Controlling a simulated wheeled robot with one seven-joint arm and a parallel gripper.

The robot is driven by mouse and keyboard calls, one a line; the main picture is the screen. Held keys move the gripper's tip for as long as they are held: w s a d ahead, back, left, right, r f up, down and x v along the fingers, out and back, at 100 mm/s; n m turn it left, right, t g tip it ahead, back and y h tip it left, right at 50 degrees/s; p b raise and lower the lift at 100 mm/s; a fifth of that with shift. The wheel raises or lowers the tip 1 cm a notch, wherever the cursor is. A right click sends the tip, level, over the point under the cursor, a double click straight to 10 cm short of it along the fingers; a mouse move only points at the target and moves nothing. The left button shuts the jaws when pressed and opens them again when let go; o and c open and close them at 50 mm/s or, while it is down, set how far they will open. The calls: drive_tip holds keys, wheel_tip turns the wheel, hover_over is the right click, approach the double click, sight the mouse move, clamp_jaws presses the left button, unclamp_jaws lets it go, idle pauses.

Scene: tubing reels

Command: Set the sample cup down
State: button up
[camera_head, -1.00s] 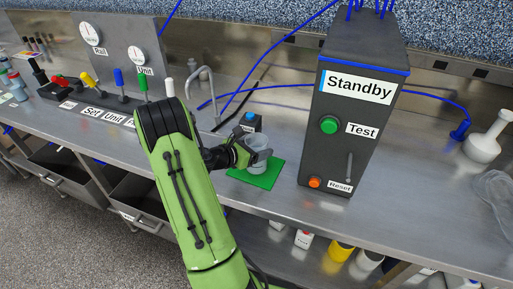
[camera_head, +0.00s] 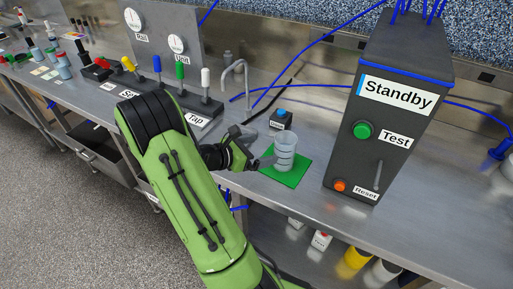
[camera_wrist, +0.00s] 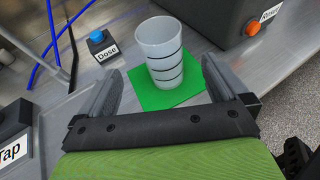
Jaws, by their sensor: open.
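The sample cup (camera_head: 285,150) is clear with dark rings and stands upright on the green mat (camera_head: 290,177). In the wrist view the cup (camera_wrist: 161,52) stands on the mat (camera_wrist: 172,98) beyond my fingertips, with its open rim up. My gripper (camera_head: 262,152) is open and just left of the cup in the head view. In the wrist view my gripper (camera_wrist: 163,90) shows its two fingers spread wide, with nothing held between them and the cup a little ahead.
The grey Standby box (camera_head: 375,130) with its green Test and orange Reset buttons stands right of the mat. The blue-topped Dose button (camera_head: 281,120) is behind the cup. A tap spout (camera_head: 237,78) and coloured levers (camera_head: 157,65) are to the left.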

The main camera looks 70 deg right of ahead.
drive_tip(key=shift+w+a+r, duration=0.2)
drive_tip(key=shift+w+a, duration=0.05)
drive_tip(key=shift+a, duration=0.2)
drive_tip(key=w+a+r+m+t+y, duration=0.2)
drive_tip(key=w+a+m+t+y, duration=0.15)
drive_tip(key=a, duration=0.45)
drive_tip(key=w+a+r+m+t+y, duration=0.25)
drive_tip(key=w+a+m+t, duration=0.2)
drive_tip(key=a, duration=0.35)
drive_tip(key=s+a+r+m+t+y, duration=0.1)
drive_tip(key=s+a+r+t+y, duration=0.1)
drive_tip(key=a, duration=0.8)
drive_tip(key=s+a+r+m+t+y, duration=0.2)
drive_tip(key=s+a+r+t+y, duration=0.1)
drive_tip(key=a, duration=0.6)
drive_tip(key=shift+s+a+r+m+y, duration=0.3)
drive_tip(key=shift+s+a+r+y, duration=0.15)
drive_tip(key=shift+r, duration=0.25)
drive_tip(key=shift+s+d, duration=0.1)
drive_tip(key=shift+d, duration=0.05)
